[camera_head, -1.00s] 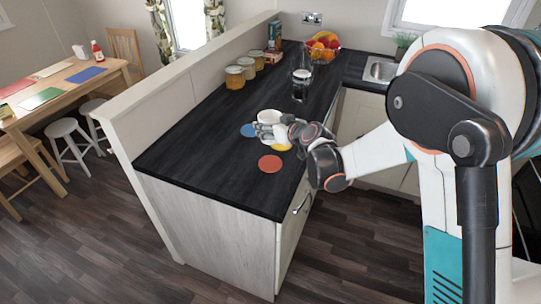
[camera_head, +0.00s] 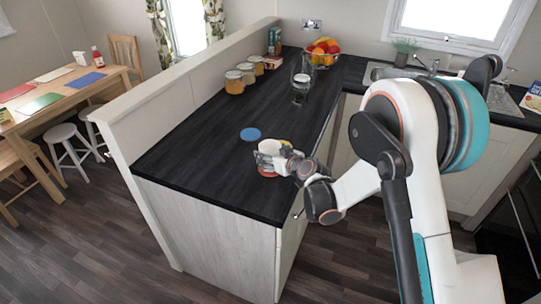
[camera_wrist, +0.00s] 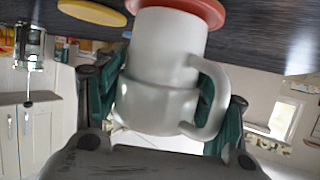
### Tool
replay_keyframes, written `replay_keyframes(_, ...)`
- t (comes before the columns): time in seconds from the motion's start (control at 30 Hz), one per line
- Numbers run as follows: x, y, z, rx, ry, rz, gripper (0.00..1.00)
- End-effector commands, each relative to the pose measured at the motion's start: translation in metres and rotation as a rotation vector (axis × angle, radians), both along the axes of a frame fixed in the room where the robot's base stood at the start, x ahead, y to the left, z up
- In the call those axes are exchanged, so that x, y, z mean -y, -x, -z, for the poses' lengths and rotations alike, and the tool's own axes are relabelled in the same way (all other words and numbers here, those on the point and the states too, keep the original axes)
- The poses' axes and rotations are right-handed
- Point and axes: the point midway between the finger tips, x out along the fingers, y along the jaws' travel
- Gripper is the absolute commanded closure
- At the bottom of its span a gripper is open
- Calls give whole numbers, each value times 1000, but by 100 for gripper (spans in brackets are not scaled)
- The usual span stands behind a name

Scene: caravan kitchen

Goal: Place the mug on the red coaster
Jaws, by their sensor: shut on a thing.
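The white mug (camera_head: 267,148) is held in my gripper (camera_head: 281,160) above the near end of the dark counter. In the wrist view, which looks upside down, the mug (camera_wrist: 165,75) stands between the two green-padded fingers (camera_wrist: 160,112), with its handle at the right. The red coaster (camera_wrist: 208,10) lies directly beyond the mug's base. In the head view only a sliver of the red coaster (camera_head: 268,175) shows below the mug and fingers. I cannot tell whether the base touches the coaster or hovers just over it.
A blue coaster (camera_head: 251,134) lies behind the mug. A yellow coaster (camera_wrist: 92,12) lies close beside the red one. A glass jar (camera_head: 301,88), a fruit bowl (camera_head: 323,54) and lidded jars (camera_head: 235,82) stand farther back. The front counter is clear.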

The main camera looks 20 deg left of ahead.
Motion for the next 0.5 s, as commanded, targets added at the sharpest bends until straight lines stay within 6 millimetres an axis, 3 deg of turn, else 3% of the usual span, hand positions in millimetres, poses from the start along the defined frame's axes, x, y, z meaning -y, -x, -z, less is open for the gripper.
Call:
replay_keyframes(0.17, 0, 0, 3, 0, 0, 0, 68)
replay_keyframes(0.2, 0, 0, 3, 0, 0, 0, 34)
replay_keyframes(0.3, 0, 0, 2, 0, 0, 0, 16)
replay_keyframes(0.5, 0, 0, 2, 0, 0, 0, 16)
